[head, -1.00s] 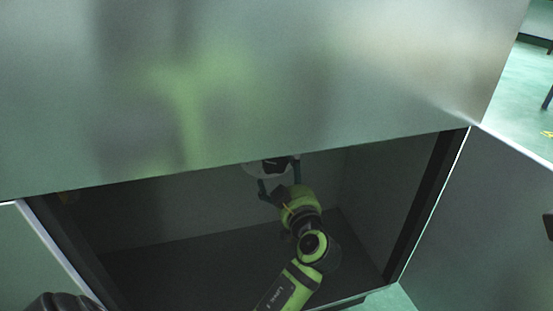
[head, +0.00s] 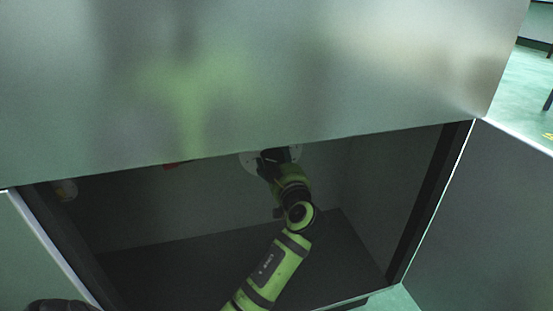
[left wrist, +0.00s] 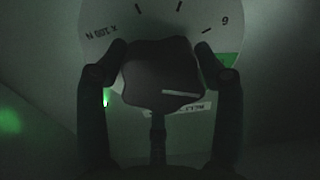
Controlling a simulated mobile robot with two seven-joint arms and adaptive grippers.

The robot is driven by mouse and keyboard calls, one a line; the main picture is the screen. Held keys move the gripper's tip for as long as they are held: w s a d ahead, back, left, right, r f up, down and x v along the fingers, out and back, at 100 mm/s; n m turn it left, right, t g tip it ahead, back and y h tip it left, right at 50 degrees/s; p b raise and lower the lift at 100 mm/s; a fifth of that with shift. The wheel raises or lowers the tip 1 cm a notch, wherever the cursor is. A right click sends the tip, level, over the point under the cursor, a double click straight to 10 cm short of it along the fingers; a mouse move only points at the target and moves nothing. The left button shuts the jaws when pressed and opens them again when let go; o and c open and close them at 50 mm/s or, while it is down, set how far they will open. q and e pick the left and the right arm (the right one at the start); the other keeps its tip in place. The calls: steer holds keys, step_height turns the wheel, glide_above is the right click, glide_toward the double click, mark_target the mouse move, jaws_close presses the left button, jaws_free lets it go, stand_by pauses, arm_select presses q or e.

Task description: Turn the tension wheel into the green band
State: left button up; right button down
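The tension wheel (left wrist: 160,72) is a dark, lobed knob on a pale round dial (left wrist: 100,20) in the left wrist view. A light pointer line on the wheel points right and slightly down. The green band (left wrist: 228,61) lies at the dial's right, just beyond the right finger. My left gripper (left wrist: 161,52) has one finger on each side of the wheel, and both tips appear to press its rim. In the head view, my left gripper (head: 269,160) covers the wheel, and only the edges of the white dial (head: 249,161) show. My right gripper is not in view.
A large metal panel (head: 250,75) hangs over the top of the dark cabinet opening. A red object (head: 176,165) peeks out beneath its edge, and a small pale object (head: 66,189) sits at the left. The cabinet floor (head: 180,265) is clear around my arm.

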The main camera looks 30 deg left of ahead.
arm_select(q)
steer(key=shift+m+p, duration=0.5)
steer(key=shift+m, duration=0.1)
steer(key=shift+f+m, duration=0.2)
steer(key=shift+m, duration=0.3)
steer(key=o, duration=1.2)
steer(key=v, duration=1.2)
